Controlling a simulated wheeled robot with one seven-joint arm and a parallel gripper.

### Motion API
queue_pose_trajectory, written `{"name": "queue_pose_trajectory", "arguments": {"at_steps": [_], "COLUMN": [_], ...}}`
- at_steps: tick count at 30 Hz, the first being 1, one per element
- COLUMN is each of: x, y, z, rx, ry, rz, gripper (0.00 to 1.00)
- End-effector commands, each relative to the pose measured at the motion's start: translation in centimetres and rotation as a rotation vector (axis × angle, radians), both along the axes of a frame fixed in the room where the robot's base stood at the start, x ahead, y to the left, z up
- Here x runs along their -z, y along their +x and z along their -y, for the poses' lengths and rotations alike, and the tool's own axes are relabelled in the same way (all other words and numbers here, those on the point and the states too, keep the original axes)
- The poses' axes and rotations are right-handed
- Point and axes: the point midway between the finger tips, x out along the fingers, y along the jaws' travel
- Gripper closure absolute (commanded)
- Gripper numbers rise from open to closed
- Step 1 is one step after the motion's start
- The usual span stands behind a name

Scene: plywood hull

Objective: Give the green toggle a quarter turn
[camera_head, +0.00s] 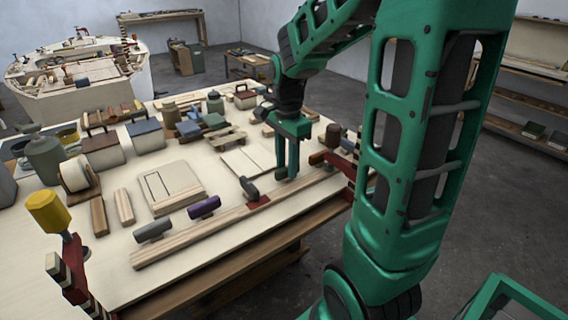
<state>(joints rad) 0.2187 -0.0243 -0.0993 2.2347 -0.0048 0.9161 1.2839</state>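A wooden rail (225,222) runs along the near right side of the bench, with a row of toggles by it. A small dark green piece (281,174), which looks like the green toggle, shows at the fingertips of my gripper (287,172). My gripper points straight down over the rail's right part. Its fingers hide part of the piece, and I cannot tell whether they touch it or how far apart they are. A grey toggle (152,231), a purple toggle (204,207) and a dark toggle (250,188) lie to the left.
A red clamp (335,161) stands close right of my gripper. Another red clamp with a yellow knob (47,211) stands at the near left. Boxes, jars and wood blocks crowd the bench behind. A flat wooden board (172,187) lies behind the grey and purple toggles.

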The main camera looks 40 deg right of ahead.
Motion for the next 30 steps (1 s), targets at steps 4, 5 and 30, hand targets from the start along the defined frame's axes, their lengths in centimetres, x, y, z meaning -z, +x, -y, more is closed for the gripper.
{"name": "queue_pose_trajectory", "arguments": {"at_steps": [4, 5, 30], "x": [-0.3, -0.5, -10.7], "y": [0.0, 0.0, 0.1], "z": [0.1, 0.1, 0.0], "rx": [0.002, 0.002, 0.0], "ry": [0.0, -0.001, 0.0], "rz": [-0.001, 0.0, -0.001], "gripper": [0.67, 0.67, 0.67]}}
